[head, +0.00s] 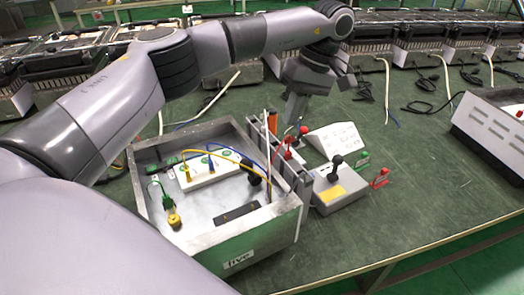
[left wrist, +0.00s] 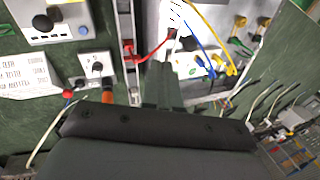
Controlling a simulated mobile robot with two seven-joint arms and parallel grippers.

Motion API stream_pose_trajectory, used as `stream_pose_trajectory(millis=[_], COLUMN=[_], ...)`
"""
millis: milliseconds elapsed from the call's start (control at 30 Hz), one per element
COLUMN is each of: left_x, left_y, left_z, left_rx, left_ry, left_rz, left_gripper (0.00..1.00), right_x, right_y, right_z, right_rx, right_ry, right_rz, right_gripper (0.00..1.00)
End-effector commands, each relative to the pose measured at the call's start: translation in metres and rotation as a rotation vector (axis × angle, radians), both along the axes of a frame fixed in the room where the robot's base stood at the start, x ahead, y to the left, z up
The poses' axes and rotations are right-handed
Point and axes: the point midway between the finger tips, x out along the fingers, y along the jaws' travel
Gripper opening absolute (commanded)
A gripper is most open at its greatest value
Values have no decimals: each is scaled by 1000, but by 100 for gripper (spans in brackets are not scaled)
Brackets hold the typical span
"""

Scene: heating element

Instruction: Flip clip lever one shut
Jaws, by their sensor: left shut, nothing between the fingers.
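My left gripper (head: 296,112) hangs fingers-down above the right side of the metal rails (head: 287,175). Its fingers are together and empty; in the left wrist view they (left wrist: 162,85) point toward the rails. A red clip with a lever (head: 288,153) sits on the rails just below and left of the fingertips. In the left wrist view the red clip (left wrist: 128,48) is left of the fingers, and a red lever reaches diagonally toward their tips. I cannot tell which clip is number one, nor whether contact exists. My right gripper is not in view.
A metal tray (head: 245,245) marked "live" holds a white terminal block (head: 205,172) with wires.

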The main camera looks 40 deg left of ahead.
Motion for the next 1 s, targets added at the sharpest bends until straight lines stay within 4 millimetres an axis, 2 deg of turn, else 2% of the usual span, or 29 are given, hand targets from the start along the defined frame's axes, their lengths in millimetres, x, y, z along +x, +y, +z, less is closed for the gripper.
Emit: stream_pose_trajectory(millis=[467,500,733,1000], left_x=[-25,-28,-46,-54], left_y=[20,23,37,43], left_z=[-92,-88,-92,-94], left_rx=[1,0,1,0], left_ry=[6,1,3,1], left_rz=[1,1,2,1], left_gripper=[0,0,0,0], right_x=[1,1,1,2], right_y=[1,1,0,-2], right_z=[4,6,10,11], right_rx=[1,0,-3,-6], right_ry=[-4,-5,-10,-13], right_rz=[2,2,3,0], right_gripper=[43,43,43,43])
